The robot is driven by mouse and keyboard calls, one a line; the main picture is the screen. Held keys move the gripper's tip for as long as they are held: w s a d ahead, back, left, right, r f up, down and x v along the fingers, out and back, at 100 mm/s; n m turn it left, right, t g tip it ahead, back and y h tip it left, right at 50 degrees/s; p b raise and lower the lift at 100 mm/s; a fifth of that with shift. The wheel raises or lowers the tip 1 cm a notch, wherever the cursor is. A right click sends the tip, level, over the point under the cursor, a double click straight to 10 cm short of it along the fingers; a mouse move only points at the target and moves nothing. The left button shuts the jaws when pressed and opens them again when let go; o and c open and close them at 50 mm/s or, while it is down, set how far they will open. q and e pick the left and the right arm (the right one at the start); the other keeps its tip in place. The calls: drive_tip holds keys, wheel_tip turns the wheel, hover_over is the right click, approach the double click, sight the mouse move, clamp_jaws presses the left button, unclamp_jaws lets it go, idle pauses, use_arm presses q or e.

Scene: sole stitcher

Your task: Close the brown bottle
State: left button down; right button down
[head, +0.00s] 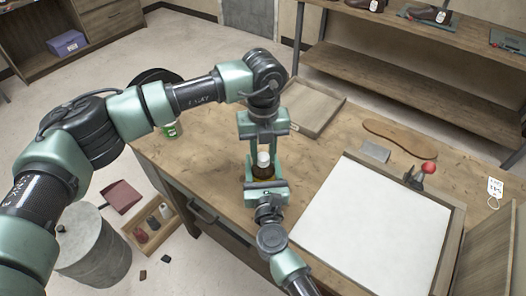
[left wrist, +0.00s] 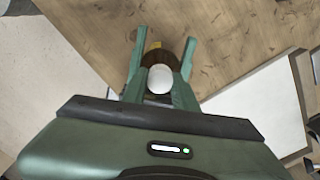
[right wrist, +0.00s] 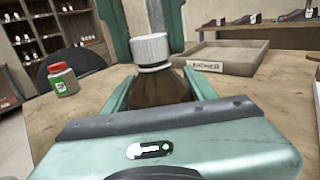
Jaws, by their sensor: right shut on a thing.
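The brown bottle (head: 262,171) stands upright at the table's front edge. My right gripper (head: 264,181) is shut on its body from the front; the brown body also shows in the right wrist view (right wrist: 160,92). A white ribbed cap (right wrist: 150,49) sits on top of the bottle's neck; I cannot tell how tightly. My left gripper (head: 263,148) points down from above, its fingers on either side of the cap with a gap showing. The cap also shows between the fingers in the left wrist view (left wrist: 160,79).
A wooden tray (head: 313,108) lies behind the bottle. A green-labelled jar with a red lid (right wrist: 63,79) stands to the left. A large white board (head: 365,225) covers the table's right side. A brown sole (head: 400,137) lies farther back.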

use_arm(q)
drive_tip(key=m, duration=0.5)
drive_tip(key=shift+m, duration=0.3)
drive_tip(key=m, duration=1.8)
drive_tip(key=shift+m, duration=0.4)
drive_tip(key=c, duration=1.1)
unclamp_jaws()
drive_tip(key=shift+r, duration=2.25)
drive_tip(key=shift+c, duration=0.4)
